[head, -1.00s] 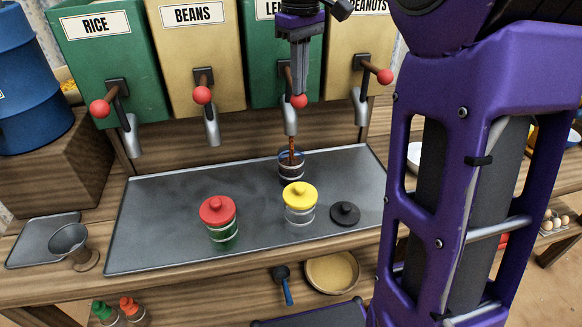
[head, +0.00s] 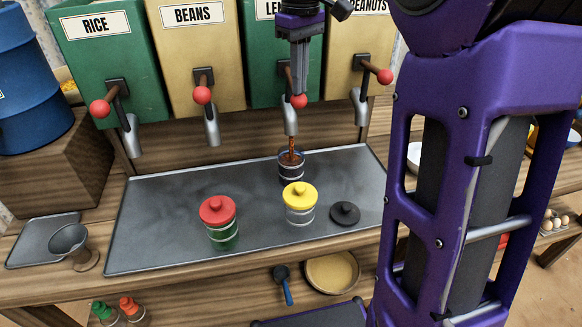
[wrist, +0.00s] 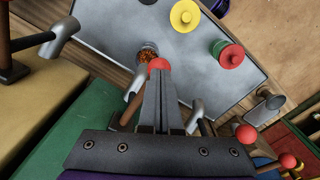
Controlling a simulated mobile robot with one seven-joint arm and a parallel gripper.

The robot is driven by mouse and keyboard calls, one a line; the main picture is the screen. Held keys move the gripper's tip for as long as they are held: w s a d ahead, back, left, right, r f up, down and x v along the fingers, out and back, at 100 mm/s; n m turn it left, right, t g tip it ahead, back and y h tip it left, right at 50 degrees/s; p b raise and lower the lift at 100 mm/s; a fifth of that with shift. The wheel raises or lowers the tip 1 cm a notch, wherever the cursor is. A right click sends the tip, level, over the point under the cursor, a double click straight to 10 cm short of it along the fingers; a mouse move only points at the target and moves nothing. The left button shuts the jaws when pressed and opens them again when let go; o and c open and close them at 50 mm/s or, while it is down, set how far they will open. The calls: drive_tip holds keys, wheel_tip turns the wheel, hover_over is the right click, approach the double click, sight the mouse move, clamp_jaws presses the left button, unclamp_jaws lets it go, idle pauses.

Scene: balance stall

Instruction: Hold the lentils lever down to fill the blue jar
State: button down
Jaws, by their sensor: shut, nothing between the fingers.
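The lentils dispenser (head: 268,92) is the green bin third from the left, its label partly hidden by my gripper. My gripper (head: 299,92) is shut and empty, its fingertips pointing down at the red knob (head: 299,102) of the lentils lever. The knob also shows at the fingertips in the wrist view (wrist: 159,64). The lever is lowered and a reddish-brown stream falls from the spout (head: 290,121) into the open blue jar (head: 291,168) below. Brown-orange contents show in the jar in the wrist view (wrist: 147,55).
A yellow-lidded jar (head: 300,205), a red-lidded jar (head: 219,222) and a loose black lid (head: 345,213) are on the metal tray (head: 150,235). Other levers with red knobs stand either side, on the rice, beans and peanuts bins. A metal funnel-like cup (head: 70,242) stands at left.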

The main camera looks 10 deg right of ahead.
idle(0.4)
wheel_tip(320, 180, up, 5)
drive_tip(key=p, duration=0.5)
drive_tip(key=shift+r, duration=0.2)
drive_tip(key=shift+f, duration=0.15)
